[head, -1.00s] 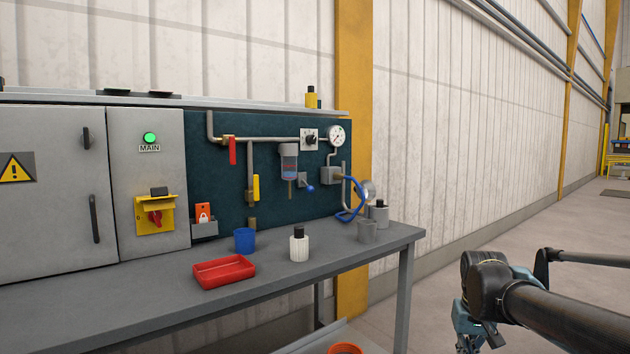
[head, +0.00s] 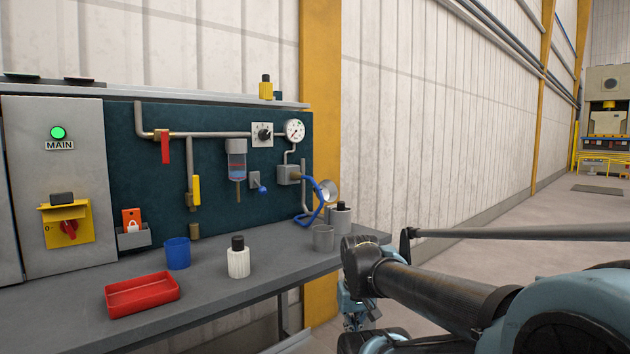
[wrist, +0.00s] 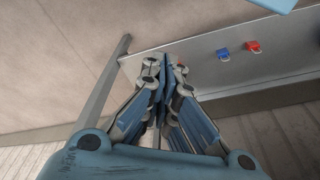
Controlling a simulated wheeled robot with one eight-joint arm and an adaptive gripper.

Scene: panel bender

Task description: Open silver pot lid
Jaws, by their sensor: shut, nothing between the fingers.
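A grey container with a dark cap (head: 340,218) stands at the far right end of the bench, partly hidden behind an open grey cup (head: 323,238). I cannot tell for sure that the capped one is the silver pot. My gripper (wrist: 165,68) is shut and empty in the wrist view, with its fingers together. In the head view my gripper (head: 358,314) hangs low at the right, beside and below the bench end, apart from the containers and partly hidden by my arm.
The grey bench (head: 215,290) holds a red tray (head: 142,295), a blue cup (head: 177,253) and a white black-capped bottle (head: 238,260). A blue hose (head: 312,217) hangs close to the grey containers. A blue padlock (wrist: 223,54) and red padlock (wrist: 253,47) lie on a grey surface.

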